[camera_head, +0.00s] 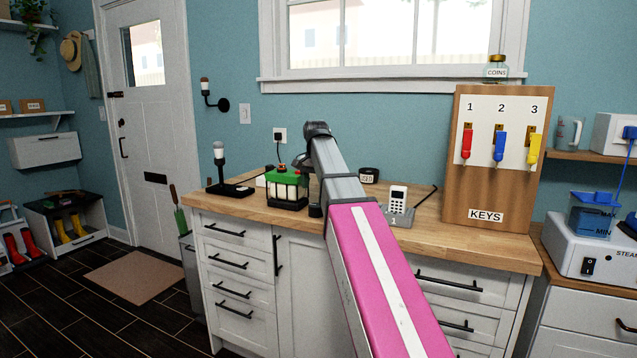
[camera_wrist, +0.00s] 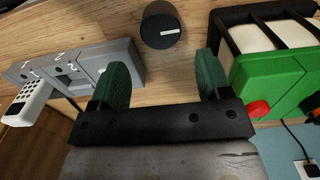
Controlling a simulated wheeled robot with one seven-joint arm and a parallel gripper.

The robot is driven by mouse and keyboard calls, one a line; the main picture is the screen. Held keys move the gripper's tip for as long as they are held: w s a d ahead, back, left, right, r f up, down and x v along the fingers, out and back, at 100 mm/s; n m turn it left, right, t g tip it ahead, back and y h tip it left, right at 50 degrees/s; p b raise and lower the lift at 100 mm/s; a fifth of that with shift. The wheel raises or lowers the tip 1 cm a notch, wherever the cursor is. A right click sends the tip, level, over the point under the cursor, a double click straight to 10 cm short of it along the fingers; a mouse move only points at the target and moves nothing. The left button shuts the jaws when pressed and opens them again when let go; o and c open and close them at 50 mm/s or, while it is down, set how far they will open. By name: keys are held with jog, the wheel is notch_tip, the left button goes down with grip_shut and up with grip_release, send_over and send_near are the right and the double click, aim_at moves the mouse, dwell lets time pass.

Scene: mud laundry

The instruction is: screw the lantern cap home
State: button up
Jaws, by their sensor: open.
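The lantern (camera_head: 287,190) stands on the wooden counter, with a green top, pale panels and dark bars. In the wrist view the lantern (camera_wrist: 262,85) lies at the right, with a red round button on its green part. A dark cylinder (camera_wrist: 160,27) with a white mark on its end sits at the top centre; I cannot tell for sure whether it is the lantern cap. It also shows in the head view (camera_head: 315,211), beside the lantern. My gripper (camera_wrist: 162,80) is open and empty, its green pads apart over the counter, short of the cylinder. My arm hides it in the head view.
A grey cradle (camera_wrist: 85,75) with a white handset (camera_wrist: 32,97) lies close to my gripper's left pad. A lamp on a black base (camera_head: 230,190) stands at the counter's left. The key board (camera_head: 490,205) stands at the right. Bare wood shows between cradle and lantern.

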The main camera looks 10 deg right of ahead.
aim_at(316, 205)
jog(key=shift+f, duration=3.7)
jog(key=c, duration=0.6)
jog(key=shift+o, duration=0.2)
jog(key=shift+r, duration=0.15)
jog(key=shift+r, duration=2.9)
